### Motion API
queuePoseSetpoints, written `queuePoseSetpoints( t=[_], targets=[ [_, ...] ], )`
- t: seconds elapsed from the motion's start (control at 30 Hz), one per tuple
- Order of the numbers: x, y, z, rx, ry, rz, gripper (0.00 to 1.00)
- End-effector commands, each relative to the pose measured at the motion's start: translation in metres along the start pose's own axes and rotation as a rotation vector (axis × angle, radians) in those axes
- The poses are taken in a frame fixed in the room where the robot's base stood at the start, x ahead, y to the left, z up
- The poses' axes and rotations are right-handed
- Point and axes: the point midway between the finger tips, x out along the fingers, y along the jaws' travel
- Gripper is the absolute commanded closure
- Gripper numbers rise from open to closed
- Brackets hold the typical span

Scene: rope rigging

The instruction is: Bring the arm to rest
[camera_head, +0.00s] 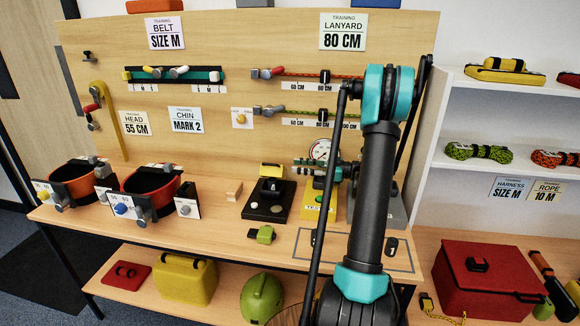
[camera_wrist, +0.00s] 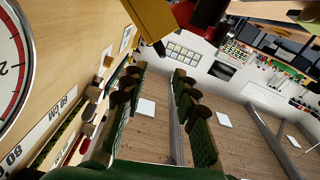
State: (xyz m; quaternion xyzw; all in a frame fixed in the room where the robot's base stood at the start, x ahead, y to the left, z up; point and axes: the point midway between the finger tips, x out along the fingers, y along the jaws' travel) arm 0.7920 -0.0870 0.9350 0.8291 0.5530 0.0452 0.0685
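My arm stands in front of the right part of the wooden rigging board (camera_head: 230,60). My gripper (camera_head: 300,164) is in front of the board, close to a round dial gauge (camera_head: 320,149) and above a yellow stand (camera_head: 319,203). In the wrist view my gripper (camera_wrist: 160,68) shows two green fingers with brown joints, set apart. Only floor and distant room show between them, so it is open and empty. The dial gauge (camera_wrist: 10,65) fills the left edge of that view. My arm hides part of the board and bench behind it.
A red box (camera_head: 485,280) and shelves with rope coils (camera_head: 478,151) are at right.

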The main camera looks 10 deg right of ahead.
Motion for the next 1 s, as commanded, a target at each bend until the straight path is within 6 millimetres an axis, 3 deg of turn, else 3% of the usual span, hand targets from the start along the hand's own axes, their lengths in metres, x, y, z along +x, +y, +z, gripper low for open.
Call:
queuePoseSetpoints(
  t=[0.37,0.57,0.67,0.8,1.0],
  targets=[
    [-0.005,0.000,0.000,0.000,0.000,-0.001,0.71],
    [0.007,-0.011,-0.002,0.066,-0.053,-0.011,0.71],
    [0.024,-0.030,-0.003,0.174,-0.148,-0.018,0.71],
    [0.046,-0.069,0.001,0.363,-0.331,-0.004,0.71],
    [0.055,-0.131,0.011,0.589,-0.593,0.083,0.71]
  ],
)
